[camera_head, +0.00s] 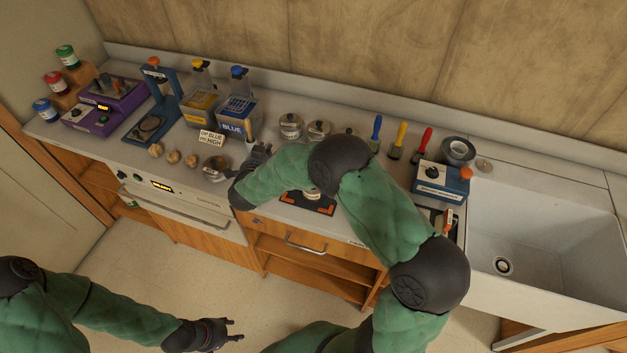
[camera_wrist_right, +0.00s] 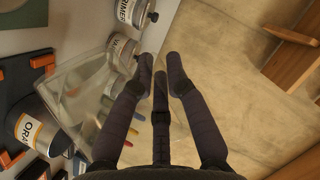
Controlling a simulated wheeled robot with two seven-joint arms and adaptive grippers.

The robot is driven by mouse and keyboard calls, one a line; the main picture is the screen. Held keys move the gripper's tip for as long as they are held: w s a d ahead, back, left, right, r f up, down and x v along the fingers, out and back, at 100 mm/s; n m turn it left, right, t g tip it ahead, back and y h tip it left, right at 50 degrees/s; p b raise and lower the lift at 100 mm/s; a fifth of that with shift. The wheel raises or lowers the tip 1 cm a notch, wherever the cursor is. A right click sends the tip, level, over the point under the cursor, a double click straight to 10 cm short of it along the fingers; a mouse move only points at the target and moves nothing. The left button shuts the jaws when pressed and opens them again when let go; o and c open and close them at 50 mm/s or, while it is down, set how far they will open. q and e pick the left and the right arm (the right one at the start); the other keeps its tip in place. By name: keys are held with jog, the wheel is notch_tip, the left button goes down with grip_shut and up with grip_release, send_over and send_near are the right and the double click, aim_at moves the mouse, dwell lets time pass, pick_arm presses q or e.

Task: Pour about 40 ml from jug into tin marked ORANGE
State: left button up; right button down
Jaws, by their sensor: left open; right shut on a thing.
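My right gripper (camera_head: 256,158) is over the front of the counter, its arm reaching across from the right. In the right wrist view the gripper (camera_wrist_right: 165,75) is shut on a clear, see-through jug (camera_wrist_right: 75,85), which appears tilted. Its liquid level cannot be made out. The tin marked ORANGE (camera_wrist_right: 38,128), with only "ORA" readable, is at the left of that view beside the jug. In the head view, a mat with orange corners (camera_head: 305,207) lies mostly behind my right arm. My left gripper (camera_head: 220,335) is open and empty over the floor.
A round tin (camera_head: 213,166) stands left of my right gripper. More tins (camera_head: 290,126) stand behind my right arm, with several coloured-handled tools (camera_head: 376,133) to their right. A blue-labelled container (camera_head: 238,115) stands at the back. A sink (camera_head: 545,235) is at the right.

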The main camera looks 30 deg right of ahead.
jog(key=shift+a+f+p, duration=0.1)
jog(key=shift+f+p, duration=0.15)
jog(key=shift+p, duration=0.1)
jog(key=shift+w+a+f+n+g, duration=0.2)
jog(key=shift+w+f+n+g, duration=0.1)
jog(key=shift+f+n+g, duration=0.25)
jog(key=f+n, duration=0.1)
jog(key=f, duration=0.1)
jog(key=w+f+g+h+p, duration=0.1)
jog(key=a+f+n, duration=0.1)
jog(key=f, duration=0.1)
jog(key=shift+w+a+f+n+g+h+p, duration=0.1)
jog(key=shift+w+f+n+g+h+p, duration=0.15)
jog(key=shift+w+f+n+h+p, duration=0.1)
jog(key=shift+w+f+n+g+h, duration=0.25)
jog(key=shift+f+n+g, duration=0.15)
jog(key=shift+f+n, duration=0.4)
